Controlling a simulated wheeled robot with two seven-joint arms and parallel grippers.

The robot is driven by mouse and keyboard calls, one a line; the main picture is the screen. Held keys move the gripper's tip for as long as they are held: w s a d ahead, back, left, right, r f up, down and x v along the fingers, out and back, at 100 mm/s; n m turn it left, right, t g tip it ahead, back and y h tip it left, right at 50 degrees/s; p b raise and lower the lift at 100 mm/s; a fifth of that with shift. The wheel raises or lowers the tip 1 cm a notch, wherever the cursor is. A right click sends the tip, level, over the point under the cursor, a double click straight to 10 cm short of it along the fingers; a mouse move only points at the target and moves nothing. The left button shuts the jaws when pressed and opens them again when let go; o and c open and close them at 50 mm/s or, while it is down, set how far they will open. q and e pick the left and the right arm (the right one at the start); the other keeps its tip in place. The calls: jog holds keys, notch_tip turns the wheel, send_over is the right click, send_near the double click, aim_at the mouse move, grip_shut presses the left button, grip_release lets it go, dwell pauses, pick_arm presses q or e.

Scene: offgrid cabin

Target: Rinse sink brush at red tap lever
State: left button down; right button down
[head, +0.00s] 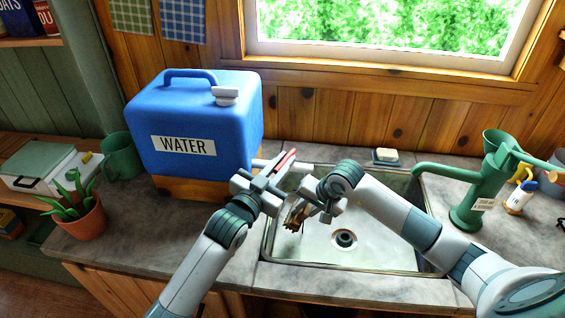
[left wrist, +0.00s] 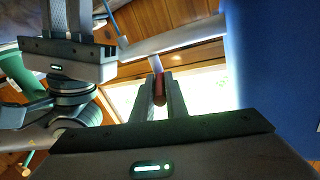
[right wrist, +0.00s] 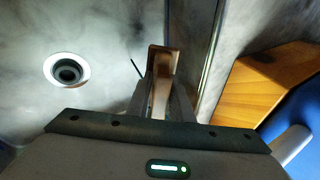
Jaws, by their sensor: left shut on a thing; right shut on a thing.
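The red tap lever (head: 287,160) is at the front of the blue water container (head: 190,115), over the sink's left side. My left gripper (head: 277,174) is shut on the lever; the left wrist view shows the red piece (left wrist: 160,88) between its fingers. My right gripper (head: 306,203) is shut on the wooden sink brush (head: 294,219), holding it above the sink's left part, below the tap. In the right wrist view the brush (right wrist: 162,65) is between the fingers. My grippers hide much of the tap and brush. I cannot tell whether water runs.
The metal sink (head: 375,258) has a round drain (head: 344,239). A green hand pump (head: 475,195) stands right of it, and a soap dish (head: 385,157) behind it. A potted plant (head: 80,215) and green mug (head: 118,155) stand left. My two grippers are close together.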

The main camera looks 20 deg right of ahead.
pick_arm(q)
jog(key=c, duration=1.8)
grip_release()
jog(key=shift+o, duration=0.2)
jog(key=shift+s+a, duration=0.3)
jog(key=shift+a, duration=0.15)
jog(key=v, duration=1.1)
jog(key=shift+d, duration=0.1)
